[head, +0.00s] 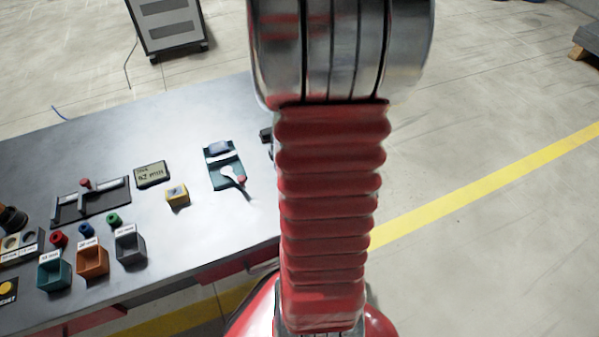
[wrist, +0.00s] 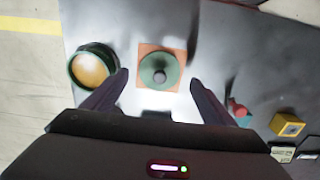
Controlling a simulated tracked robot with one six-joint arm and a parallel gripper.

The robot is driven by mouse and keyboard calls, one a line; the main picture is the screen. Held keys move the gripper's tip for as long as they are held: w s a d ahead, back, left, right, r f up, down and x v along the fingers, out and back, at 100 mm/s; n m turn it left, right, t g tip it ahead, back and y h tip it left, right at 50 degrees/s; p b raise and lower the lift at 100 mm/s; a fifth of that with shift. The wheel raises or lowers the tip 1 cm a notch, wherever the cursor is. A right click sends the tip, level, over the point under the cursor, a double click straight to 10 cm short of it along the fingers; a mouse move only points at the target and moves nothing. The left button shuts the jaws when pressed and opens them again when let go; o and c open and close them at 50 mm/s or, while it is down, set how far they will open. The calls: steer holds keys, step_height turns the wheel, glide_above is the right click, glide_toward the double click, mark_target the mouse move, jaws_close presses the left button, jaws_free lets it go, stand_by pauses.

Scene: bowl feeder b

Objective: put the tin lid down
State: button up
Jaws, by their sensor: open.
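The tin lid (wrist: 158,62) is a green disc with a dark round knob in its middle. In the wrist view it lies on an orange square (wrist: 144,92) on the grey table, and the square's corners show around it. The open tin (wrist: 90,68), with a green rim and a pale yellow inside, stands to its left. My gripper (wrist: 160,78) is open, with one finger on each side of the lid and a gap to both. I cannot tell its exact height over the lid. In the head view my arm hides the lid and tin.
In the wrist view a red-topped thing (wrist: 236,108) and a yellow block (wrist: 286,125) lie at the right. The head view shows small coloured bins (head: 92,262) and a dark fixture (head: 90,203) on the table's left. A grey cabinet (head: 168,28) stands behind.

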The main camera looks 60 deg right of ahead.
step_height(320, 180, up, 9)
steer(key=shift+f, duration=0.15)
stand_by(0.9)
steer(key=w+a+r+n+t, duration=0.1)
steer(key=a+r+n+t, duration=0.1)
steer(key=a, duration=0.8)
steer(key=a+r+n+t, duration=0.1)
steer(key=a+r, duration=0.4)
steer(key=a, duration=0.5)
steer(key=w+a+r+n+t, duration=0.1)
steer(key=a+r+n+t, duration=0.1)
steer(key=a, duration=0.8)
steer(key=shift+w+a+r+n+t, duration=0.3)
steer(key=shift+w+a+r+n, duration=0.1)
steer(key=shift+r+n, duration=0.3)
steer(key=shift+c, duration=0.2)
